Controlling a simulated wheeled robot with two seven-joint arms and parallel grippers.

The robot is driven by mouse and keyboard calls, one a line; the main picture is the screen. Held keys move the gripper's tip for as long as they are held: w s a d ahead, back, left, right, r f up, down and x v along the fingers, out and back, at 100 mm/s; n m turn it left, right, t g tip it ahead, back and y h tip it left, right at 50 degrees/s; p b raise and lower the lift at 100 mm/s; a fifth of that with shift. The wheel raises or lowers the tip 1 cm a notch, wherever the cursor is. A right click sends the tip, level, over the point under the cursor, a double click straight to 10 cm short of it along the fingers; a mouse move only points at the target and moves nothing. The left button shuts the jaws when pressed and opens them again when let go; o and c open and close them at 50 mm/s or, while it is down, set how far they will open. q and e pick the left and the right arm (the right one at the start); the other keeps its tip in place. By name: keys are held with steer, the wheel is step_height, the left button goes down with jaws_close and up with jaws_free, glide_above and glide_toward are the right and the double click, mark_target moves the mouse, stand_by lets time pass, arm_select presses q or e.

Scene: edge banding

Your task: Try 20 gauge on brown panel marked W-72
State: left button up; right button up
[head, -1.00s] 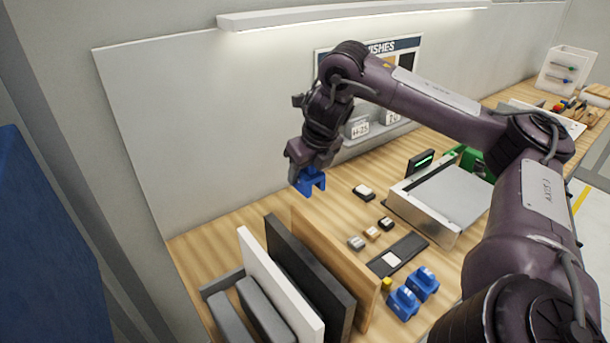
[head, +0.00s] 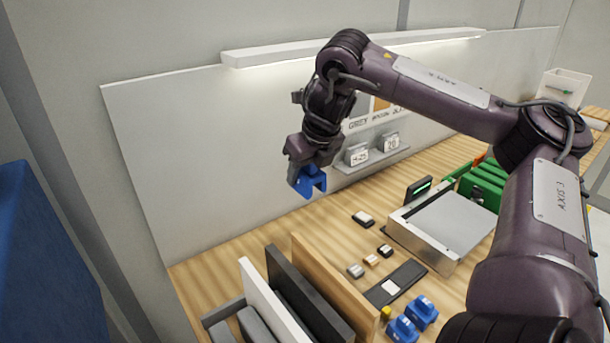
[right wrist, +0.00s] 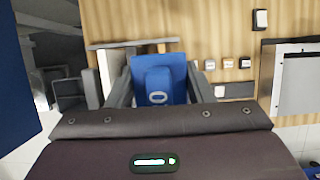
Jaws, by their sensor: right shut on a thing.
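My right gripper (head: 304,168) is shut on a blue gauge (head: 309,184) and holds it in the air above the bench, behind the standing panels. In the right wrist view the blue gauge (right wrist: 160,72) sits between the two fingers; its number is not readable. The brown panel (head: 335,285) stands on edge in a rack, nearest the right of the row; its W-72 mark is not readable. Two more blue gauges (head: 421,311) stand on the bench right of the brown panel. My left gripper is not in view.
A black panel (head: 290,288) and a white panel (head: 265,305) stand left of the brown one. Small blocks (head: 370,260) and a dark strip (head: 396,283) lie to the right. A metal tray (head: 445,220) stands farther right. Bench behind the panels is clear.

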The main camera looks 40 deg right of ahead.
steer(key=shift+r, duration=3.2)
steer(key=shift+f, duration=0.1)
